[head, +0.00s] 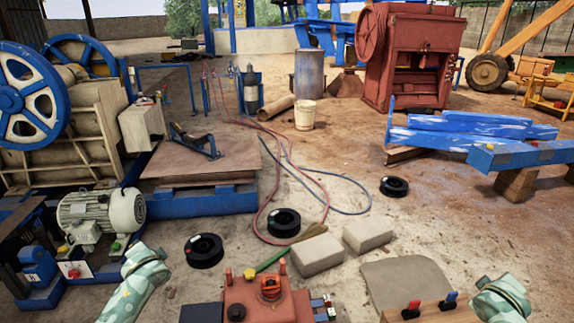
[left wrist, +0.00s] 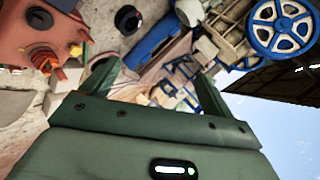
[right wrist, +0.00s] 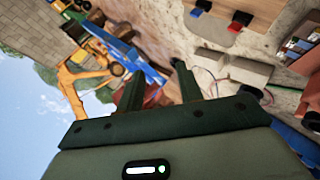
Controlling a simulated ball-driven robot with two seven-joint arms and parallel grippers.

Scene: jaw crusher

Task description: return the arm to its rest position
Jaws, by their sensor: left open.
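My left arm (head: 138,280) comes up from the bottom edge in the head view, left of the red control box; its gripper is not visible there. In the left wrist view my left gripper (left wrist: 155,82) has its fingers wide apart, with nothing between them. My right arm (head: 500,300) shows at the bottom right of the head view, beside a wooden block with a red and a blue knob. In the right wrist view my right gripper (right wrist: 160,84) has a narrower gap between its fingers and holds nothing. Both wrist views are strongly tilted.
A red control box (head: 262,300) stands close in front. The jaw crusher (head: 75,130) with blue wheels and a motor (head: 100,212) is at left. Grey blocks (head: 318,254), black rings (head: 205,250) and hoses lie on the ground. Blue beams (head: 470,135) are at right.

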